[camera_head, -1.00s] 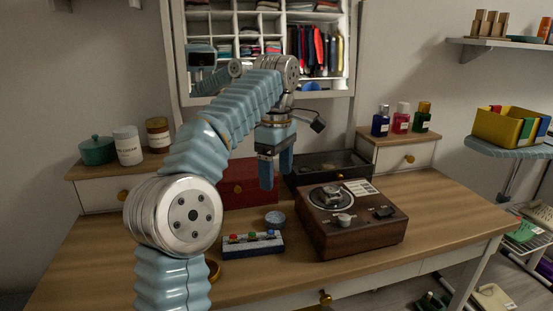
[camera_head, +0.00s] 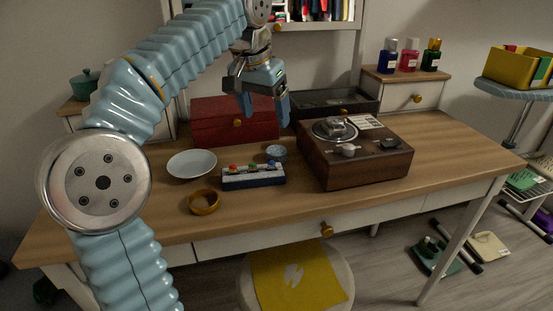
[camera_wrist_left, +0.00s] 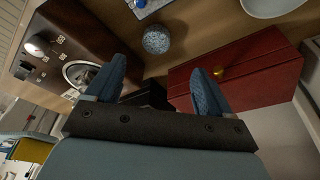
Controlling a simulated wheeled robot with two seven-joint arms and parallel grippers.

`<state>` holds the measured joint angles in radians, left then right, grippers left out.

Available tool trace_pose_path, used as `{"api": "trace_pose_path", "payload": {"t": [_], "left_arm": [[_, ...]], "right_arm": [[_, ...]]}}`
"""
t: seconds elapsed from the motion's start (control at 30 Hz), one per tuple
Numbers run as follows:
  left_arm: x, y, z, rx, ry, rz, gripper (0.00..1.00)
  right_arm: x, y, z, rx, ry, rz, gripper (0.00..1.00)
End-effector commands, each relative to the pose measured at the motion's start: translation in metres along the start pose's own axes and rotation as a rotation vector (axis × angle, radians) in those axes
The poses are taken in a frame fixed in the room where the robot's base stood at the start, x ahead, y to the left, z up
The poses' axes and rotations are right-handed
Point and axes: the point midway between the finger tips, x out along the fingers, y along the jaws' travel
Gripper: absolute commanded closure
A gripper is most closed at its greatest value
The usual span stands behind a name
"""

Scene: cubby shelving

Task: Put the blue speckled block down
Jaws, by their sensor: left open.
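A small rounded blue speckled piece (camera_head: 276,153) rests on the wooden desk, behind the button box. It also shows in the left wrist view (camera_wrist_left: 156,40), beyond the fingertips. I cannot tell whether it is a solid block or a little bowl. My left gripper (camera_head: 265,108) is open, fingers pointing down, above and behind the piece and apart from it. In the left wrist view the gap between the fingers (camera_wrist_left: 158,70) is empty. My right gripper is not in view.
A red chest (camera_head: 233,124) and a dark tray box (camera_head: 335,104) stand behind. A turntable (camera_head: 357,165) is to the right. A button box (camera_head: 253,176), white bowl (camera_head: 192,164) and brass ring (camera_head: 204,202) lie in front and left. The desk's right end is clear.

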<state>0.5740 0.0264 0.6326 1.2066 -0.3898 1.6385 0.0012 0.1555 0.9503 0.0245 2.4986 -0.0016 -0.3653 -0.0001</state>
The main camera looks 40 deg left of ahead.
Motion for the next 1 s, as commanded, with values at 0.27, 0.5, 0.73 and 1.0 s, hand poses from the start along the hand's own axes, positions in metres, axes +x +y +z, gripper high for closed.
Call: {"api": "trace_pose_path", "payload": {"t": [0.27, 0.5, 0.73, 1.0], "left_arm": [[0.055, 0.0, 0.001, -0.004, -0.003, 0.0, 0.18], [0.078, 0.003, -0.002, -0.003, -0.004, 0.001, 0.18], [0.11, 0.006, -0.005, -0.005, -0.002, 0.0, 0.18], [0.112, 0.006, -0.005, -0.005, 0.0, 0.001, 0.18]], "right_arm": [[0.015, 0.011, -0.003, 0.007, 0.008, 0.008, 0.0], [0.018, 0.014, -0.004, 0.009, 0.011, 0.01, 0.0], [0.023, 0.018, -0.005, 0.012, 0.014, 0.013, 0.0], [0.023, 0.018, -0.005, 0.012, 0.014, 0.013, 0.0]]}}
